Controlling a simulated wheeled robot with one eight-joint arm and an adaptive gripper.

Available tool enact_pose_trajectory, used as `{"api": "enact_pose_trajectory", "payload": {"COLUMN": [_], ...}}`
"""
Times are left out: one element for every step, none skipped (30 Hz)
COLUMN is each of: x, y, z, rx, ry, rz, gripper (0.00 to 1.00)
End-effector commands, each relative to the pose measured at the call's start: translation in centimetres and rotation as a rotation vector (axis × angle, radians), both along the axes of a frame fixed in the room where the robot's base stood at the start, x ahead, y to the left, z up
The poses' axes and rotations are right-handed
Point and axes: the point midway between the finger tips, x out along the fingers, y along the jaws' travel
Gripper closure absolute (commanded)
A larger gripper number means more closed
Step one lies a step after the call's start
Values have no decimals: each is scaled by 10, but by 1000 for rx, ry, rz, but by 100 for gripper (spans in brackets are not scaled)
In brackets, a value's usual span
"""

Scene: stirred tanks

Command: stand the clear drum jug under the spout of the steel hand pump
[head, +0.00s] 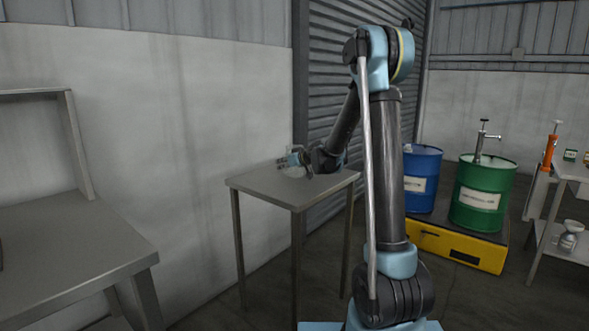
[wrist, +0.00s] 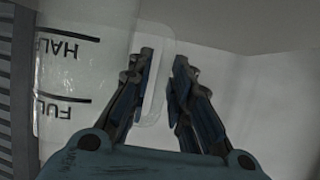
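The clear drum jug (wrist: 85,75) fills the left of the wrist view. Its HALF and FULL marks appear upside down there. Its pale loop handle (wrist: 158,85) lies between the fingers of my gripper (wrist: 163,80), which stand apart with a gap on the handle's right side. In the head view my gripper (head: 288,161) is at the small steel table, and the jug is too faint and small there to make out well. The steel hand pump (head: 480,145) stands upright on the green drum (head: 483,190), its spout small in view.
The steel table (head: 265,190) stands near the white wall. A blue drum (head: 422,180) stands beside the green one on a yellow-and-black spill pallet (head: 455,250). An orange pump (head: 549,150) and a shelf table (head: 572,170) are at right. A grey bench (head: 70,250) is at left.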

Motion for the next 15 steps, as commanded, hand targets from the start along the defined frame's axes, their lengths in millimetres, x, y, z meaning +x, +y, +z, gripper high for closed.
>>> {"api": "enact_pose_trajectory", "payload": {"x": [0,0,0,0,0,0,0,0,0,0,0,0,0,0,0], "y": [0,0,0,0,0,0,0,0,0,0,0,0,0,0,0], "z": [0,0,0,0,0,0,0,0,0,0,0,0,0,0,0], "rx": [0,0,0,0,0,0,0,0,0,0,1,0,0,0,0], "ry": [0,0,0,0,0,0,0,0,0,0,1,0,0,0,0], "rz": [0,0,0,0,0,0,0,0,0,0,0,0,-1,-1,-1], "gripper": [80,80,80,80,80,85,92,99,100,100,100,100,100,100,100]}}
